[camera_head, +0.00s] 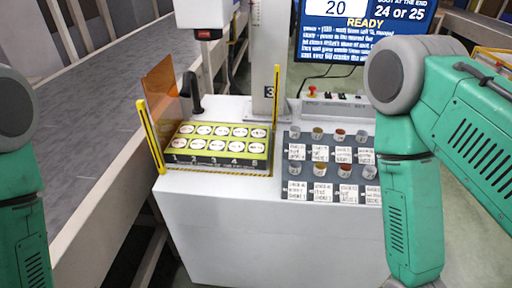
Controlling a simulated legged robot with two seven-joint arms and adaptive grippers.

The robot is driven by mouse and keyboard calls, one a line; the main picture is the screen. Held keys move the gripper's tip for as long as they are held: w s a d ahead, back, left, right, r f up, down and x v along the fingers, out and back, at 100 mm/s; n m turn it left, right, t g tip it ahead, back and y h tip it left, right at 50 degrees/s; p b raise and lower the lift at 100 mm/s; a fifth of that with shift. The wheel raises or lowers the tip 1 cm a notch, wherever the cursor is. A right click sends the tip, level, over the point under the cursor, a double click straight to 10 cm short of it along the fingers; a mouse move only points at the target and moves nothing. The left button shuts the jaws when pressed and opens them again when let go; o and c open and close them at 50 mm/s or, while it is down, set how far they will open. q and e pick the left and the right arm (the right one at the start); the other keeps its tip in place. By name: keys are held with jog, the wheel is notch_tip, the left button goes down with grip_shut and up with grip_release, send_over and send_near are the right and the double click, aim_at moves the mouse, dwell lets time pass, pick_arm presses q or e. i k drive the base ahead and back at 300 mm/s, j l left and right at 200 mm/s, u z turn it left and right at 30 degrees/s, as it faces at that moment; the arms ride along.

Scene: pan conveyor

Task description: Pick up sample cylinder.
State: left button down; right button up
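Several small sample cylinders stand in two rows on a dark rack (307,173) at the right of the white bench. The front row has a grey one (295,168), a tan one (320,169), a reddish-brown one (345,170) and a pale one (370,172). The back row has similar cylinders, including a brown one (340,135). White label cards are in front of them, their text too small to read. I cannot tell which cylinder the task means. My green arms show at the left and right edges, but both grippers are out of the picture.
A yellow-green tray (176,150) with numbered white discs sits on the bench's left, between yellow posts and beside an orange panel (160,88). A machine column (264,60) rises behind. A screen (345,25) reads READY. A grey conveyor (95,110) runs along the left.

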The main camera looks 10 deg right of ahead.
aim_at(369, 172)
jog(key=z, duration=1.25)
